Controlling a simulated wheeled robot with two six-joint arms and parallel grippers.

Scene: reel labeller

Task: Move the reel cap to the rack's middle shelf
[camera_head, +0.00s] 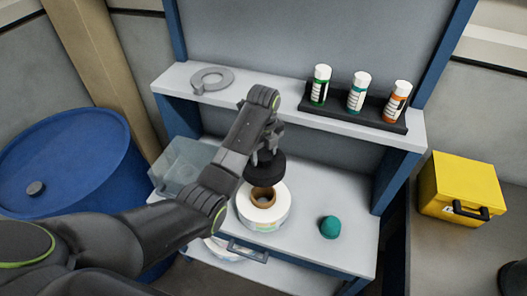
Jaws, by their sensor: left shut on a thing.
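The black reel cap (265,169) is a dark, round piece in the jaws of my left gripper (266,152), which is shut on it. The gripper points down and holds the cap just above and behind a white label reel (277,212) with a brown core. I cannot tell whether the cap touches the reel. The blue-framed rack has an upper shelf (290,104), a wide surface (345,208) below it bearing the reel, and a lower shelf (290,279). My forearm hides part of the rack's left side. My right gripper is out of view.
A teal knob-like object (330,228) stands right of the reel. A clear bin (178,167), blue drum (75,150) and yellow case (460,185) stand around.

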